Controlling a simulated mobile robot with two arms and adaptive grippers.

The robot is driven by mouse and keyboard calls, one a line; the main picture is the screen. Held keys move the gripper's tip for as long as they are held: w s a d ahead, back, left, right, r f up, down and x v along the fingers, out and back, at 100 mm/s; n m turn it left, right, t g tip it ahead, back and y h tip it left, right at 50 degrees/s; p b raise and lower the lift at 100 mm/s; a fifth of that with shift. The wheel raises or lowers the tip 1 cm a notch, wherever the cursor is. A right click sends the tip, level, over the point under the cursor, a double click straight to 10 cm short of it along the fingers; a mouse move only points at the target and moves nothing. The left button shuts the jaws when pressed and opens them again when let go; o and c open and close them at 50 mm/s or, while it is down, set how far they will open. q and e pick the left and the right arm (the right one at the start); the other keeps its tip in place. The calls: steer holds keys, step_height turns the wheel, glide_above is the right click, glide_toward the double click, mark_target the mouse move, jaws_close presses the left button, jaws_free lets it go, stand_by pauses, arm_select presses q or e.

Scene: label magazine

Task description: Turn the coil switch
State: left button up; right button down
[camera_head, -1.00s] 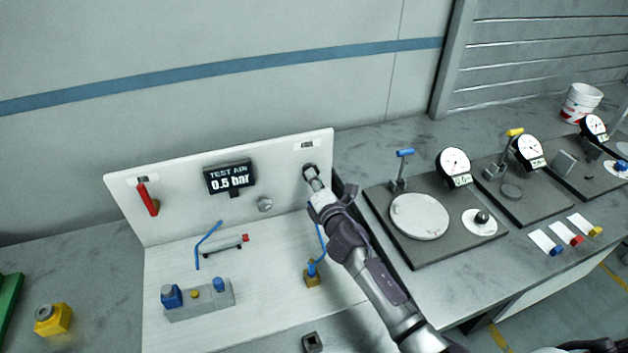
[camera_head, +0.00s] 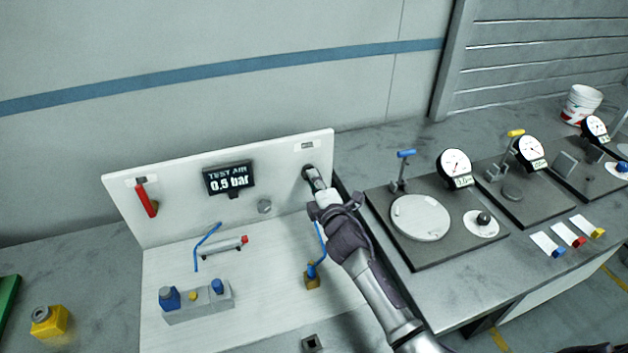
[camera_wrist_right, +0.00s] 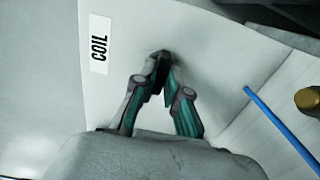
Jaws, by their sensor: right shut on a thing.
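The coil switch (camera_wrist_right: 158,62) is a small dark knob on the white upright panel (camera_head: 285,150). My right gripper (camera_head: 310,174) reaches the panel's right side, under the small label. In the wrist view its two fingers (camera_wrist_right: 160,75) are closed around the knob, which they partly hide. The knob's exact turn angle cannot be told. My left gripper is not in view.
A display (camera_head: 229,179) reads TEST AIR 0.5 bar. A red lever (camera_head: 147,200) is on the panel's left. A blue tube (camera_head: 317,255) rises from a brass fitting (camera_head: 312,281) close to my right arm. Dial gauge stands (camera_head: 455,163) fill the right bench.

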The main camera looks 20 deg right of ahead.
steer(key=c, duration=1.2)
jaws_free()
steer(key=s, duration=1.2)
steer(key=shift+d, duration=0.2)
steer(key=shift+f, duration=0.1)
